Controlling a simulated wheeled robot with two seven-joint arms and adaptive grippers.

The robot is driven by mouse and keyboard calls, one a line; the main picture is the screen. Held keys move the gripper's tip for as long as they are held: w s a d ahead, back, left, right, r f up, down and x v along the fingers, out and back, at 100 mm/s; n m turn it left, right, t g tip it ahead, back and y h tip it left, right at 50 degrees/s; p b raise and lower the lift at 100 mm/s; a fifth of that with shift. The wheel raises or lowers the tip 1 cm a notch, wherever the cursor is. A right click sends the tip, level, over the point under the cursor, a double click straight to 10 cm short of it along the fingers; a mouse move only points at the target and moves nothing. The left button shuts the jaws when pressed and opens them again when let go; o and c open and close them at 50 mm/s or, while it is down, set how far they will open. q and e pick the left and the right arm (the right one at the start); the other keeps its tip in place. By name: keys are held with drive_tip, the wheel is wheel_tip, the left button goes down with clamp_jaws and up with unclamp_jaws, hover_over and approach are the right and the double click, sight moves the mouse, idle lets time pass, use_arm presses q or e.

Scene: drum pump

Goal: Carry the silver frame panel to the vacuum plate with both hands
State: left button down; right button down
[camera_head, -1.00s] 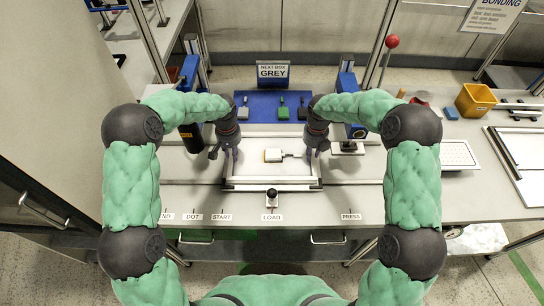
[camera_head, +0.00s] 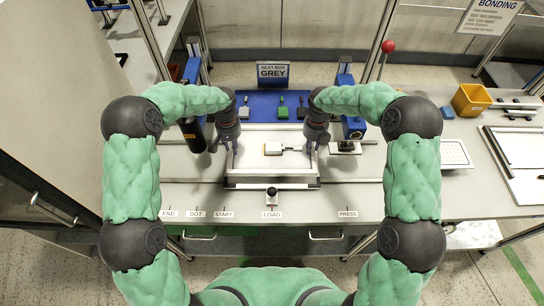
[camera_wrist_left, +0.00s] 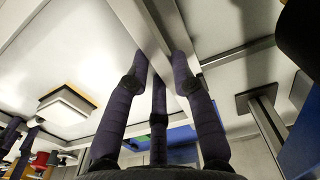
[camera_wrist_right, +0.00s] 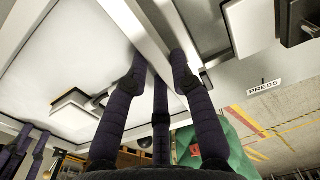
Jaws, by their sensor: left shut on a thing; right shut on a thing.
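The silver frame panel (camera_head: 272,171) is a pale rectangular panel with silver rails, level at the middle of the bench. A small white block with a handle (camera_head: 273,148) shows within its outline. My left gripper (camera_head: 228,147) is shut on the panel's left rail, which also shows between its fingers in the left wrist view (camera_wrist_left: 150,30). My right gripper (camera_head: 314,147) is shut on the right rail, seen in the right wrist view (camera_wrist_right: 148,28). A pale dotted plate (camera_head: 455,153) lies to the right; I cannot tell if it is the vacuum plate.
A black cylinder (camera_head: 193,135) and a blue press-like device (camera_head: 352,125) stand on either side. A black knob (camera_head: 272,191) stands in front. A yellow bin (camera_head: 471,100) and another framed panel (camera_head: 520,150) are at right.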

use_arm(q)
drive_tip(key=shift+r, duration=0.1)
